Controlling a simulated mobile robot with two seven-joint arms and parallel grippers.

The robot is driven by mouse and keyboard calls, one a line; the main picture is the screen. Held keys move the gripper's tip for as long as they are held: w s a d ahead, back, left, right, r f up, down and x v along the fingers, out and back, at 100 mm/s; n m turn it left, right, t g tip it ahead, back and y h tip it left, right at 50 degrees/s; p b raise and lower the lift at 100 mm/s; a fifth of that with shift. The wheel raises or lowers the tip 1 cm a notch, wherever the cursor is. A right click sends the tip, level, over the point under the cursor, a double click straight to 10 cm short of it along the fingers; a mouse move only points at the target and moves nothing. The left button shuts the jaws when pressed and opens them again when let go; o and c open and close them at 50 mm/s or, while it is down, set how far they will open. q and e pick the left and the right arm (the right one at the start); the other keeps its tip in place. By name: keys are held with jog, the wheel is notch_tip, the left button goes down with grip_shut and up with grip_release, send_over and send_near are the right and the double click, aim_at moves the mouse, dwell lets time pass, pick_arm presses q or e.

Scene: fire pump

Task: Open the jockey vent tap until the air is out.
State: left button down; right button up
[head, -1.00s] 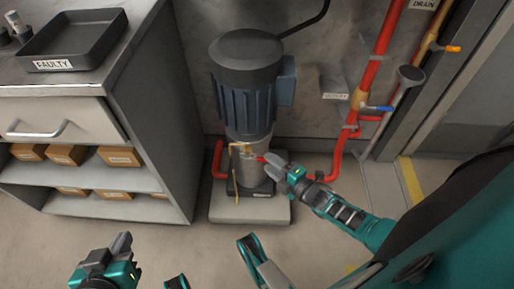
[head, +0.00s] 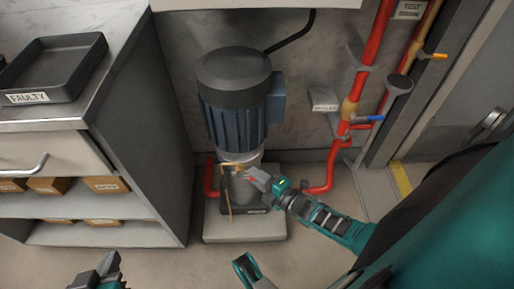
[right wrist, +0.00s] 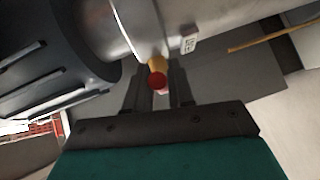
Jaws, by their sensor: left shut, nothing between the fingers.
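The jockey pump (head: 236,105) stands on a plinth, a dark blue motor over a pale metal body. On its body is a small brass vent tap (head: 232,168) with a thin brass tube hanging down. In the right wrist view the tap's red knob (right wrist: 157,80) lies between my right gripper's fingers (right wrist: 161,82), in front of its brass stem (right wrist: 157,63). I cannot tell whether the fingers press on the knob. In the head view my right gripper (head: 257,178) reaches the tap and partly hides it. My left gripper (head: 109,264) is shut and empty at the bottom left.
A counter with a black FAULTY tray (head: 60,72) and shelves of cardboard boxes (head: 107,185) stands left of the pump. Red pipes (head: 345,125) with blue (head: 370,118) and orange (head: 434,55) levers run up the wall at right. A yellow floor strip (head: 401,178) lies by the door.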

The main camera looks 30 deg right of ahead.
grip_shut()
jog(key=shift+r, duration=0.15)
